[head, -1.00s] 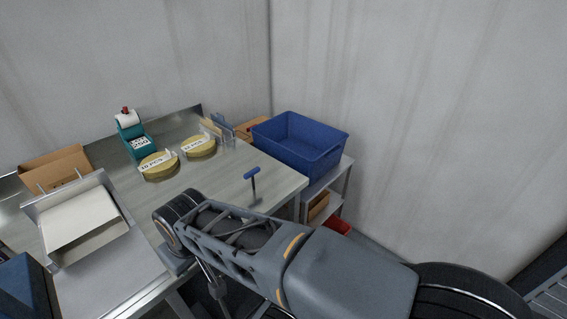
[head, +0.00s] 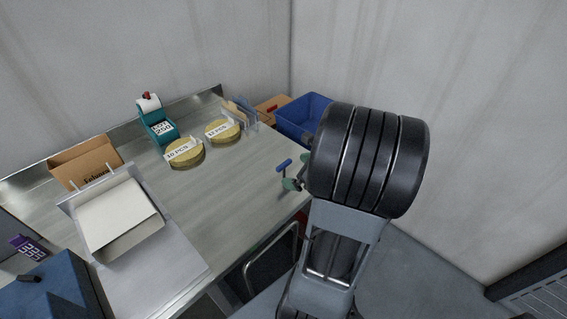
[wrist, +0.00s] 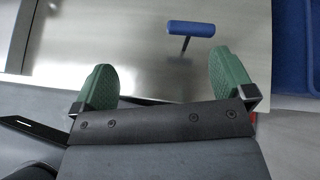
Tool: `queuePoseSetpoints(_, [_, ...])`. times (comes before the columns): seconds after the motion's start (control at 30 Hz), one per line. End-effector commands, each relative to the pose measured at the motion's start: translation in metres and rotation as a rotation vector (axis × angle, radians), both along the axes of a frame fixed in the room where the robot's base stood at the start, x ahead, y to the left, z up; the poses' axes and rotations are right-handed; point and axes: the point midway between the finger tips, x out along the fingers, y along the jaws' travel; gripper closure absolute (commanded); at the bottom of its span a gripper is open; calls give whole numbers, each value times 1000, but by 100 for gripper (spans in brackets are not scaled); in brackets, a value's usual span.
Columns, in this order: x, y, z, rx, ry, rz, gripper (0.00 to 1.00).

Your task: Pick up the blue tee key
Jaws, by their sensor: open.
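The blue tee key (head: 284,166) stands upright near the right edge of the workbench, blue crossbar on top. In the wrist view the tee key (wrist: 190,28) is beyond the fingertips, between them but nearer the right finger, its dark shaft going down to the bench. My gripper (wrist: 160,82) is open and empty, with green pads apart. In the head view the gripper (head: 297,180) is beside the tee key, mostly hidden behind my thick black arm joint. I cannot tell whether a finger touches the key there; in the wrist view they are apart.
A blue bin (head: 301,115) stands behind my arm, past the bench's right end. The bench middle is clear.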

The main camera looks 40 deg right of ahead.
Motion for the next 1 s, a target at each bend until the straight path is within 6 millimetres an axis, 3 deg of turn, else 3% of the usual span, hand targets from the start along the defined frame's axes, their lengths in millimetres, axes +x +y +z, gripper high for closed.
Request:
queuePoseSetpoints(0.1, [-5, -24, -1, 89, -21, -146, 0])
queuePoseSetpoints(0.2, [3, -31, -7, 124, -31, -197, 0])
queuePoseSetpoints(0.5, [47, -26, -32, 129, -33, -209, 0])
queuePoseSetpoints(1.0, [85, -19, -53, 128, -32, -206, 0])
